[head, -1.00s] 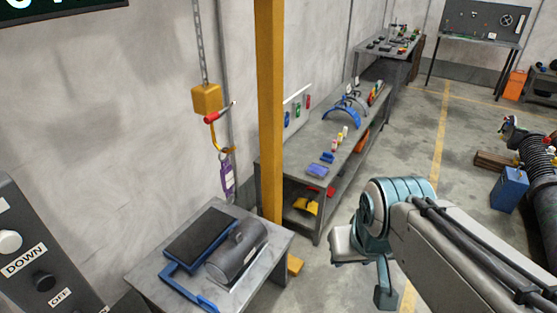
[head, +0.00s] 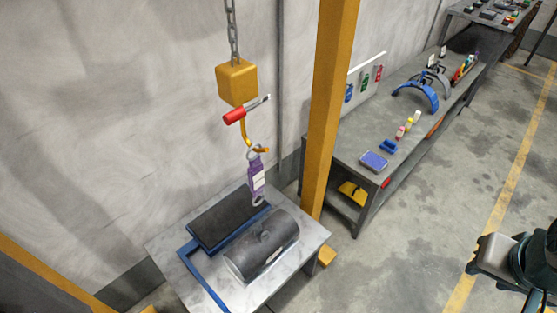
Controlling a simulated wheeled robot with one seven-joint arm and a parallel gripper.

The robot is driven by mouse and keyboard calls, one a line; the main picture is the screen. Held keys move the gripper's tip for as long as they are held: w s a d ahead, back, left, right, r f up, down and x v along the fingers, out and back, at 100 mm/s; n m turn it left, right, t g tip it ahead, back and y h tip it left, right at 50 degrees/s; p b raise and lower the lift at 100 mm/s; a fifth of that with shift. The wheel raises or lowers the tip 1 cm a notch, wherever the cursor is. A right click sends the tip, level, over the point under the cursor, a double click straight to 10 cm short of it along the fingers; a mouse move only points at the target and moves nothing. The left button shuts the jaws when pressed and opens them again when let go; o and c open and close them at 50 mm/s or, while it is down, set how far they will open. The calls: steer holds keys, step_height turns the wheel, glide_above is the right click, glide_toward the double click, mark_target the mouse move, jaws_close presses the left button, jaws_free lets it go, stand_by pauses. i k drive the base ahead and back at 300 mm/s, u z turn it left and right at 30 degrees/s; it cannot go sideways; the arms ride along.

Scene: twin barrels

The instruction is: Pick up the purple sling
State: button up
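The purple sling (head: 257,178) hangs from the orange hook (head: 247,138) under a yellow hoist block (head: 237,82). It has a pale label and a metal ring at each end. A grey and teal part of my arm shows at the right edge, far from the sling. The fingers of my gripper cannot be made out there.
A dark cylinder (head: 262,246) and a black pad (head: 228,215) with a blue frame lie on the table under the sling. A yellow post (head: 330,105) stands right of the hook. A workbench (head: 350,142) with tools stands behind the post. The floor at right is open.

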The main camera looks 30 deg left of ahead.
mark_target(256, 176)
steer(key=u, duration=0.35)
steer(key=i, duration=0.8)
steer(key=u, duration=1.05)
steer(key=i, duration=0.25)
steer(key=u, duration=0.15)
